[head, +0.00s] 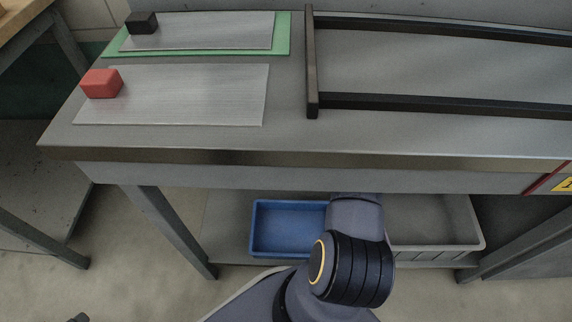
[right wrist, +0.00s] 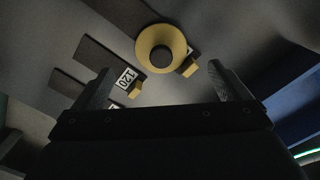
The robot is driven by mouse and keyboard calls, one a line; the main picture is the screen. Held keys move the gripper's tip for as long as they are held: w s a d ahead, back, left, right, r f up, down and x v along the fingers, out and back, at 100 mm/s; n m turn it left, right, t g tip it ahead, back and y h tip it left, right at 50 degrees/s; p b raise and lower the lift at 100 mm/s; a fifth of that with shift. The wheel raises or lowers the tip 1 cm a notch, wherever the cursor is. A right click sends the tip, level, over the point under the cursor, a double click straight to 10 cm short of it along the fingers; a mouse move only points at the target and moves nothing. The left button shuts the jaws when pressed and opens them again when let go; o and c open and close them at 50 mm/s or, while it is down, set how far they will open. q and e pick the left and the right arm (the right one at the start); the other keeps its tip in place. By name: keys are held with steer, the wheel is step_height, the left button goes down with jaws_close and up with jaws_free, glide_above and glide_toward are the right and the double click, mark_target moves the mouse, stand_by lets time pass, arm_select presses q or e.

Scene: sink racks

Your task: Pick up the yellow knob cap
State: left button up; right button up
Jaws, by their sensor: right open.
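In the right wrist view, a round yellow cap (right wrist: 174,40) with a dark round centre is ahead, near the top middle. I take it to be the yellow knob cap. My right gripper (right wrist: 160,67) is open, with one finger on each side of the picture. The cap shows beyond and between the fingertips, and nothing is seen held. How far off it is, I cannot tell. In the head view my right arm covers part of the space under the counter, and its gripper is hidden. The cap is not visible there. My left gripper is not clearly visible.
Small yellow blocks (right wrist: 190,69) and a "120" label (right wrist: 126,78) sit near the cap. On the counter are a red block (head: 101,83), a black block (head: 142,22) and a black rack frame (head: 312,70). Below are a blue bin (head: 285,225) and a grey bin (head: 440,220).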

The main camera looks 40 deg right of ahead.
step_height(320, 180, down, 7)
steer(key=b, duration=0.3)
steer(key=shift+s+a+r, duration=0.1)
steer(key=shift+a, duration=0.05)
steer(key=shift+r, duration=0.1)
steer(key=c, duration=1.1)
